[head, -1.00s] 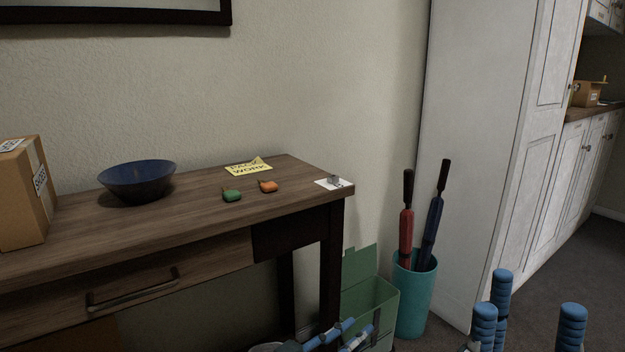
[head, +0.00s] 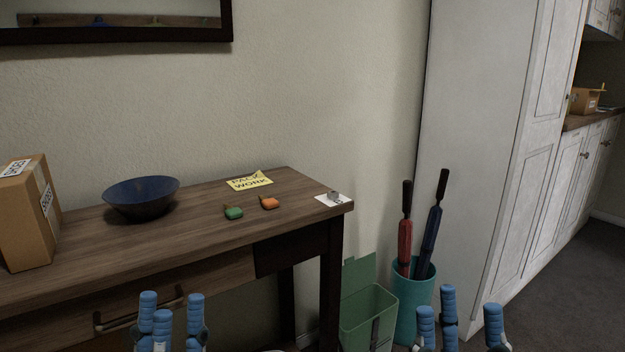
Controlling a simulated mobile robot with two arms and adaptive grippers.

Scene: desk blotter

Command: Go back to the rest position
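My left gripper (head: 171,312) shows at the bottom left, its blue fingers pointing up and spread apart, in front of the desk's drawer. My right gripper (head: 459,320) shows at the bottom right, its blue fingers also upright and spread, in front of the floor and the white cabinet. Both are open with nothing between the fingers. The wrists and most of the arms are cut off by the lower edge of the head view.
The wooden desk (head: 110,245) carries a cardboard box (head: 25,215), a blue bowl (head: 142,196), a yellow note (head: 250,181), a green item (head: 234,213) and an orange item (head: 269,203). A green bin (head: 366,310) and a teal umbrella holder (head: 415,300) stand right of it.

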